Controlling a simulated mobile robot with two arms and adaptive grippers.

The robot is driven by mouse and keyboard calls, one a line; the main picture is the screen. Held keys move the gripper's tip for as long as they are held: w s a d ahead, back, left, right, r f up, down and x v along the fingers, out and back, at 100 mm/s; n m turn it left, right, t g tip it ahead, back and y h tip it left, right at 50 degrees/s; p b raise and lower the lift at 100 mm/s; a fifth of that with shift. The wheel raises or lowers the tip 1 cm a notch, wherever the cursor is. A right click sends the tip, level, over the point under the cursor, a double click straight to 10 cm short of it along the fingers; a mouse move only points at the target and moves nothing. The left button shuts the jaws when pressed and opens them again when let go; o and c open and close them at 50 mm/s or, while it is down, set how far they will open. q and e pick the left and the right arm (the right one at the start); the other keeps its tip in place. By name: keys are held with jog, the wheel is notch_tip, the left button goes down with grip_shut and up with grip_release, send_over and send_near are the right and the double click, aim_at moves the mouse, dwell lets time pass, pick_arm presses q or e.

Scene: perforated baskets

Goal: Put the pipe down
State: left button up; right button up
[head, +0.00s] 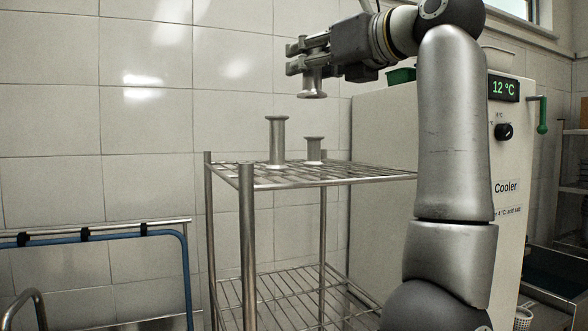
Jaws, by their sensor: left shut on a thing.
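My left gripper (294,58) is high in the upper middle of the head view, its fingers pointing left. It is shut on a grey metal pipe (312,87) with a flanged lower end. The pipe hangs about upright, and its upper part is hidden by the fingers. It is in the air above the wire rack's top shelf (345,174), with a clear gap below it. A taller flanged pipe (277,142) and a shorter one (314,150) stand upright on that shelf. My right gripper is not in view.
A cooler (507,215) showing 12 °C stands right of the rack, with a green container (401,76) on top. A lower wire shelf (290,296) is empty where visible. A blue-railed cart (100,235) is at left. The tiled wall is behind.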

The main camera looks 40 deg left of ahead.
pick_arm(q)
jog(key=shift+w, duration=0.4)
jog(key=w+f+p, duration=0.1)
jog(key=w+f, duration=0.2)
jog(key=w, duration=0.1)
jog(key=w+f+p, duration=0.2)
jog(key=w+f, duration=0.1)
jog(key=w, duration=0.1)
jog(key=w+f+p, duration=0.2)
jog(key=w+f, duration=0.1)
jog(key=w, duration=0.2)
jog(key=shift+f, duration=0.2)
notch_tip(320, 180, down, 3)
jog(key=shift+f+p, duration=0.15)
jog(key=shift+p, duration=0.55)
jog(key=shift+f, duration=0.1)
